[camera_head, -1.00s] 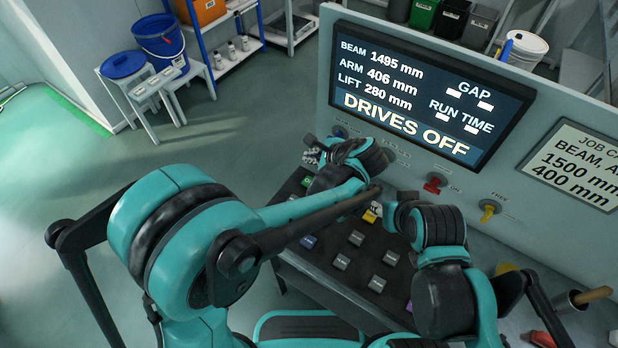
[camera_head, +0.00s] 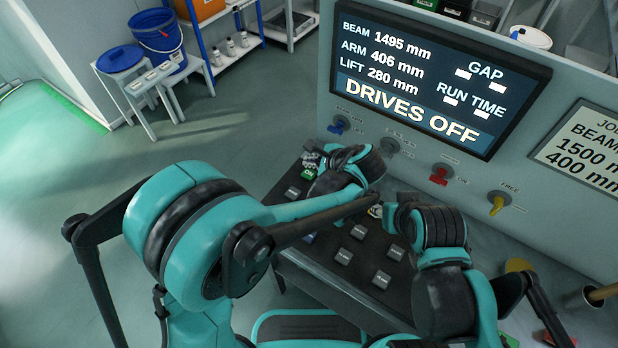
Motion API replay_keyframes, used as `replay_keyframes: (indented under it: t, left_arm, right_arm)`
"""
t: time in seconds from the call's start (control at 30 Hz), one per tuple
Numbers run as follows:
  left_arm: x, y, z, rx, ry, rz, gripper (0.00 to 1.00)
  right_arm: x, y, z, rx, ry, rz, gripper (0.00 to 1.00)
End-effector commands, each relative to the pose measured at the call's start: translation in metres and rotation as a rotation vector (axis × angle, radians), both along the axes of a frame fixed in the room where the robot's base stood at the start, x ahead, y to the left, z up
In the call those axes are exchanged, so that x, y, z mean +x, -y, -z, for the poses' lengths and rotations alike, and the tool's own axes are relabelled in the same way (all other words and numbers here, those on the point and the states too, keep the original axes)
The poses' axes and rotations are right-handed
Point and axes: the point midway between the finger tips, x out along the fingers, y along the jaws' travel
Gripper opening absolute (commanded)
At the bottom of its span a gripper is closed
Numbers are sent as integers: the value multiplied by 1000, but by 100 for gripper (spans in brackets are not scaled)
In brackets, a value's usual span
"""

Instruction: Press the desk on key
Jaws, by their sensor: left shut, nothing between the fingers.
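The control desk (camera_head: 393,296) has a sloped dark top with several keys. A green key (camera_head: 309,174) lies at its far left end, and grey keys (camera_head: 344,256) show nearer to me. The display (camera_head: 425,75) reads DRIVES OFF.
Behind the desk stands a panel with a blue knob (camera_head: 338,125), a grey knob (camera_head: 390,146), a red switch (camera_head: 439,174) marked ON and a yellow switch (camera_head: 498,203) marked FREE. A job card (camera_head: 585,150) hangs at right. Open floor lies left.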

Motion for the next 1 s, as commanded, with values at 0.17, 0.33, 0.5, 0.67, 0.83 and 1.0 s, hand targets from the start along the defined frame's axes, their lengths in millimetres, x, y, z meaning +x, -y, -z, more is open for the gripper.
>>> replay_keyframes:
  t: [0.17, 0.33, 0.5, 0.67, 0.83, 1.0]
  left_arm:
    - [0, 0, 21, 0, 0, 0, 0]
    - [0, 0, 24, 0, 0, 0, 0]
    - [0, 0, 23, 0, 0, 0, 0]
    - [0, 0, 23, 0, 0, 0, 0]
    - [0, 0, 23, 0, 0, 0, 0]
    - [0, 0, 23, 0, 0, 0, 0]
  right_arm:
    - [0, 0, 18, 0, 0, 0, 40]
    - [0, 0, 19, 0, 0, 0, 40]
    - [0, 0, 18, 0, 0, 0, 40]
    - [0, 0, 19, 0, 0, 0, 40]
    - [0, 0, 19, 0, 0, 0, 40]
    - [0, 0, 19, 0, 0, 0, 40]
